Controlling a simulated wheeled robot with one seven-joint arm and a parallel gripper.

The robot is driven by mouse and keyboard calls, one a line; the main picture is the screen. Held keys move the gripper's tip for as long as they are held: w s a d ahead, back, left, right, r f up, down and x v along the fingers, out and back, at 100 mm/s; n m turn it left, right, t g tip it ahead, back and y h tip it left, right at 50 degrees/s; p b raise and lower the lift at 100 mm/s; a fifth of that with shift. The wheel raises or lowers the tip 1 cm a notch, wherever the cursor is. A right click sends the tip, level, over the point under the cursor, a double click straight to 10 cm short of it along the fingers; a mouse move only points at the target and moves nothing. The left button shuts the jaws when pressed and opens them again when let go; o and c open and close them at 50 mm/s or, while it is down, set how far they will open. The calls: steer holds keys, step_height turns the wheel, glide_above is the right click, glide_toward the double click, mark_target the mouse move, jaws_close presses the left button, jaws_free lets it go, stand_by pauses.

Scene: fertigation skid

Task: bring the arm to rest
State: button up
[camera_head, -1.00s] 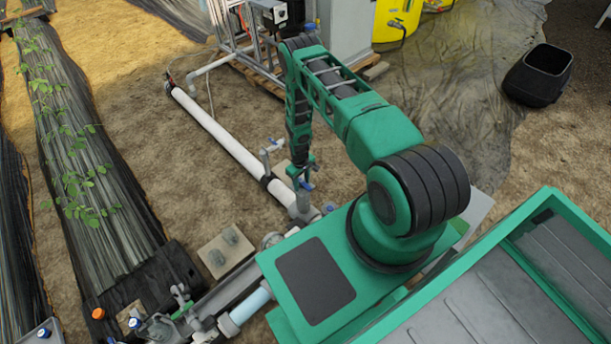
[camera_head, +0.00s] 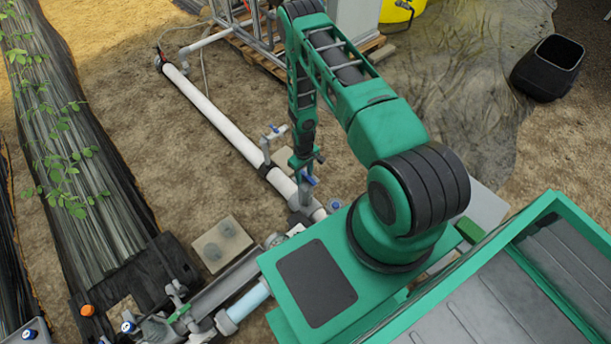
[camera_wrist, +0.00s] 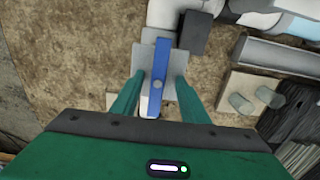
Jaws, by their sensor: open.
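My arm reaches out, bends at a raised elbow and hangs down over a white pipe (camera_head: 222,125). My gripper (camera_head: 304,166) is at its low end, just over a valve with a blue handle (camera_head: 309,181) near the pipe's near end. In the wrist view my gripper (camera_wrist: 159,82) is open, its two green fingers apart. The blue handle (camera_wrist: 157,82) shows between them, with a gap visible on each side. A grey plate lies behind the handle. I cannot tell how deep the handle sits between the fingers.
Another blue-handled valve (camera_head: 273,131) stands on the pipe to the left. A concrete block (camera_head: 222,244) and fittings lie in front. A metal skid frame (camera_head: 250,35) is behind, a black bin (camera_head: 547,68) back right, a plant bed (camera_head: 80,160) at left. Bare soil lies between.

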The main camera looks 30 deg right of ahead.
steer(key=shift+w+r, duration=0.15)
steer(key=shift+r, duration=0.25)
steer(key=shift+s+d+r, duration=0.1)
steer(key=shift+s+r, duration=0.1)
steer(key=shift+r, duration=0.2)
steer(key=shift+s+d+r, duration=0.1)
steer(key=shift+s+r, duration=0.05)
steer(key=shift+r, duration=0.25)
steer(key=w+d+r+m+h, duration=0.1)
steer(key=d+r, duration=0.3)
steer(key=r, duration=1.1)
steer(key=w+d+r+m, duration=0.1)
steer(key=d+r+m, duration=0.15)
steer(key=r, duration=1.35)
steer(key=s+d+r+m, duration=0.1)
steer(key=s+r, duration=0.3)
steer(key=r, duration=0.4)
steer(key=s+d+r, duration=0.1)
steer(key=s+r, duration=0.4)
steer(key=r, duration=0.3)
steer(key=s+a+r+m, duration=0.2)
steer(key=s+r, duration=0.5)
steer(key=s, duration=0.4)
steer(key=s+a+r+m+y, duration=0.1)
steer(key=s+a+r+m, duration=0.1)
steer(key=s+r, duration=0.5)
steer(key=s+a, duration=0.1)
steer(key=s, duration=0.2)
steer(key=shift+s, duration=0.4)
